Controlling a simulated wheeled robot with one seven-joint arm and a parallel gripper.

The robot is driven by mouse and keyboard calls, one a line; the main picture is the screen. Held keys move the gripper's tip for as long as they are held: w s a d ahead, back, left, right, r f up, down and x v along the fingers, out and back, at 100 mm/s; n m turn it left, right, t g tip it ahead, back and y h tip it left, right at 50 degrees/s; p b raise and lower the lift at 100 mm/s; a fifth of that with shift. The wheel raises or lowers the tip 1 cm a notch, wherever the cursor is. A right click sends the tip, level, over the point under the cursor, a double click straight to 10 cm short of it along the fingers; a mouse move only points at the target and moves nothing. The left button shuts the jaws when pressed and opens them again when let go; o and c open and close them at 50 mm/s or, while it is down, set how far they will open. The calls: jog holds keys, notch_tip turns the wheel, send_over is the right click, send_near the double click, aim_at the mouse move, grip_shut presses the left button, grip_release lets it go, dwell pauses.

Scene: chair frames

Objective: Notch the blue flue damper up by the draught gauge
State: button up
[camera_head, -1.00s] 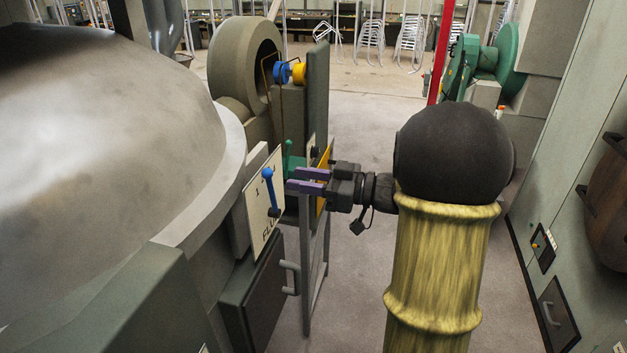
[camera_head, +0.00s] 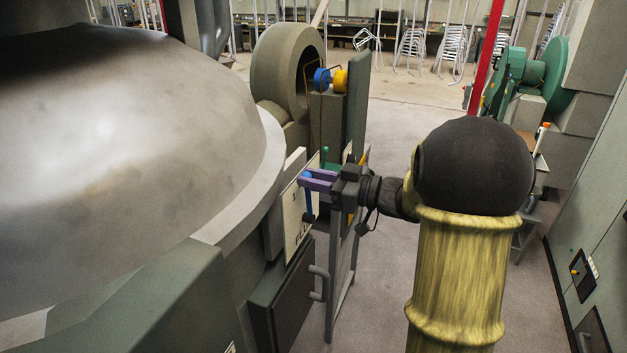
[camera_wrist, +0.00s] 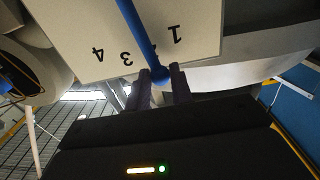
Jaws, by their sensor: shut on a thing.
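The blue flue damper lever (camera_head: 309,203) stands in front of a pale scale plate (camera_head: 294,222) on the side of the big grey vessel. My gripper (camera_head: 304,179), with purple fingers, is shut on the lever's top end. In the wrist view the blue lever (camera_wrist: 139,30) ends in a round knob (camera_wrist: 159,75) between my fingertips (camera_wrist: 160,80). The plate (camera_wrist: 75,25) appears upside down there, with 1 on one side of the lever and 3 and 4 on the other. I cannot make out a draught gauge.
A green lever (camera_head: 325,153) stands just behind my gripper. The vessel (camera_head: 130,150) fills the left, with a dark box and handle (camera_head: 318,283) below the plate. A green machine (camera_head: 530,80) is at the back right. Open floor (camera_head: 400,120) lies behind.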

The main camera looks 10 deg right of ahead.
jog(key=shift+w+d+p, duration=0.55)
jog(key=shift+w+d, duration=0.45)
jog(key=shift+w, duration=0.3)
jog(key=shift+w+d+f, duration=0.1)
jog(key=shift+w+d, duration=0.45)
jog(key=shift+w, duration=0.1)
jog(key=o, duration=0.8)
jog(key=shift+o, duration=0.2)
jog(key=b+v, duration=0.6)
jog(key=v, duration=1.1)
jog(key=shift+s+d, duration=0.15)
jog(key=shift+s, duration=0.05)
